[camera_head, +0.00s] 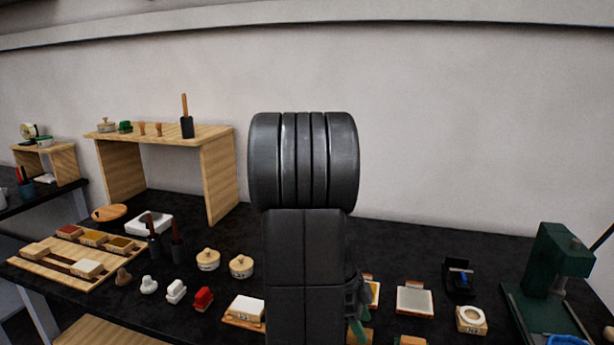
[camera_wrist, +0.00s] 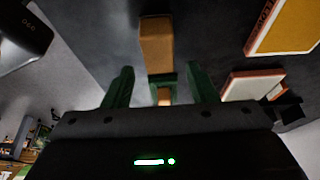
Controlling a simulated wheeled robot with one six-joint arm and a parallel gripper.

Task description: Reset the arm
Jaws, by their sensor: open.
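My arm stands upright in the middle of the head view and hides part of the bench behind it. My gripper (camera_wrist: 161,78) shows in the wrist view with its two green fingers spread apart and nothing held between them. A brown wooden block (camera_wrist: 156,45) lies beyond the fingertips, above the gap between them in the picture. In the head view only a bit of green from the gripper shows at the lower right side of my arm; the rest is hidden.
The dark bench (camera_head: 450,240) holds a wooden tray (camera_head: 40,268), a wooden shelf (camera_head: 218,180), two lidded pots (camera_head: 207,260), a red block (camera_head: 203,299), a white-topped pad (camera_head: 414,300) and a green press (camera_head: 545,290). Clear bench lies behind the pad.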

